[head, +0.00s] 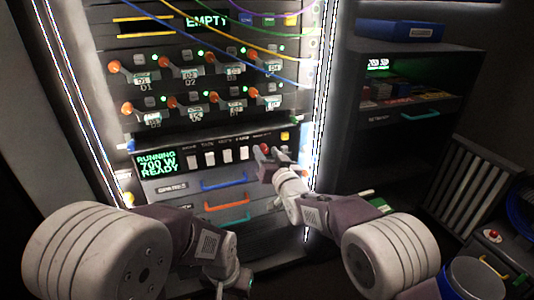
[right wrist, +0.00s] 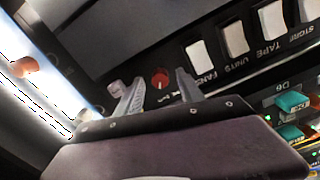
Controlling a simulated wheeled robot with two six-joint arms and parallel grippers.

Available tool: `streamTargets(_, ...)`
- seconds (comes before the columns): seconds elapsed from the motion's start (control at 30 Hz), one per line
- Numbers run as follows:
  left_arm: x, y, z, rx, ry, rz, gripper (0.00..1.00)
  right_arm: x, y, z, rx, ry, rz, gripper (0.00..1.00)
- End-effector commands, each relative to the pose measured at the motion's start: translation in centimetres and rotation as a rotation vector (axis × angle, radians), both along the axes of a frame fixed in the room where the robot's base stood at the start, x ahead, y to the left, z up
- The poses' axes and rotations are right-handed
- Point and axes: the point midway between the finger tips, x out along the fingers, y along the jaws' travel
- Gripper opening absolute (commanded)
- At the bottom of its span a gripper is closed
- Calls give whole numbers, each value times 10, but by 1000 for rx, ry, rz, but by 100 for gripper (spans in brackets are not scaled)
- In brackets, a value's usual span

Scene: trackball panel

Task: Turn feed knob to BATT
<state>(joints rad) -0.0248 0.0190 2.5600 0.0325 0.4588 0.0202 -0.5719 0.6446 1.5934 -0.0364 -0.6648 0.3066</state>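A small round red knob (head: 265,148) sits at the right end of the row of white switches on the rack panel. In the right wrist view the red knob (right wrist: 160,79) shows between the fingertips of my right gripper (right wrist: 156,84). The fingers are apart, one on each side of it, and contact cannot be made out. The knob's markings are too small to read. In the head view my right gripper (head: 267,162) is right at the panel, just below the knob. My left gripper (head: 234,283) is low at the bottom edge, away from the panel, and its fingers are unclear.
White rocker switches (head: 228,154) stand left of the knob. A green display (head: 157,163) reads RUNNING 700 W READY. Drawers with blue (head: 225,182) and orange handles lie below. Orange-tipped levers and loose cables are above. A dark shelf unit (head: 400,130) stands at right.

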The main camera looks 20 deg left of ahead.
Motion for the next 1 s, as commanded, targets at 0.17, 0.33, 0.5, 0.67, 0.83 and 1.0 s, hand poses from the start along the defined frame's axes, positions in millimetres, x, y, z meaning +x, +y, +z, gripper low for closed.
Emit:
streamTargets(0.17, 0, 0, 0, 0, 0, 0, 36, 0, 0, 1, 0, -2, -1, 45)
streamTargets(0.33, 0, 0, 6, 0, 0, 0, 36, -8, -6, 3, 0, -1, 0, 45)
streamTargets(0.5, 0, 0, 18, 0, 0, 0, 36, -34, -23, 4, -2, 0, -1, 45)
streamTargets(0.67, 0, 0, 27, 0, 0, 0, 36, -59, -40, 3, -1, 2, 0, 45)
streamTargets(0.83, 0, 0, 24, 0, 0, 0, 36, -74, -50, 1, 1, -1, 0, 45)
streamTargets(1.0, 0, 0, 24, 0, 0, 0, 36, -75, -51, 0, 1, -1, 0, 45)
